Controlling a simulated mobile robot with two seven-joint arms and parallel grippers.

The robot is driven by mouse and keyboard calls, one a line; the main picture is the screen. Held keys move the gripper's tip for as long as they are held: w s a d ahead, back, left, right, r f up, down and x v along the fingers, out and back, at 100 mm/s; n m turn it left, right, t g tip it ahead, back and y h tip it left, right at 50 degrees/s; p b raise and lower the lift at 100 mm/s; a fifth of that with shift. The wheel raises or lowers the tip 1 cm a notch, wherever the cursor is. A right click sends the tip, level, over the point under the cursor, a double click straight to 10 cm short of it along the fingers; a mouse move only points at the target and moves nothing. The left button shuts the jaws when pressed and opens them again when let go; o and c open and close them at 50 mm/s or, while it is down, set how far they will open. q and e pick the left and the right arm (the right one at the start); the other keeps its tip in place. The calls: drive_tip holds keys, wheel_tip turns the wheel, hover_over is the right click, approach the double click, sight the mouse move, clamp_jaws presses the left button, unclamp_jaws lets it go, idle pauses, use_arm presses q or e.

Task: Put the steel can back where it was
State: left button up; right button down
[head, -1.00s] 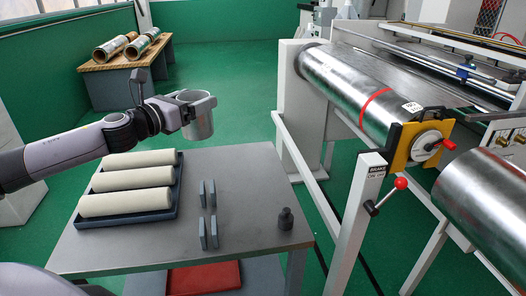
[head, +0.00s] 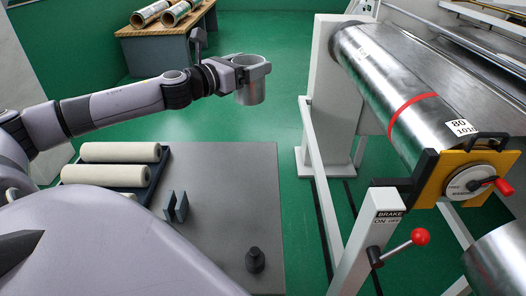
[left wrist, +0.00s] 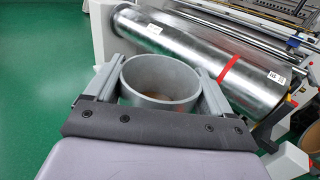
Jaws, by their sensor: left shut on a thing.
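The steel can (head: 250,90) is a grey open-topped cylinder, held upright in the air beyond the far edge of the grey table. My left gripper (head: 254,72) is shut on it, with a finger on each side near the rim. In the left wrist view the can (left wrist: 160,97) shows its open mouth, with a brownish patch inside, between the two fingers of the gripper (left wrist: 158,82). My right gripper is in neither view.
The grey table (head: 225,215) holds a dark tray (head: 158,168) of cream rollers, dark upright plates (head: 176,206) and a small dark weight (head: 255,261). A large steel roll (head: 400,90) with a brake lever (head: 402,246) stands right. Green floor lies between.

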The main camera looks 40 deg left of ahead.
use_arm(q)
drive_tip(key=shift+w+f, duration=0.1)
drive_tip(key=shift+f, duration=0.25)
drive_tip(key=shift+f+b, duration=1.2)
drive_tip(key=shift+f, duration=8.35)
drive_tip(key=shift+f, duration=0.1)
drive_tip(key=o, duration=1.3)
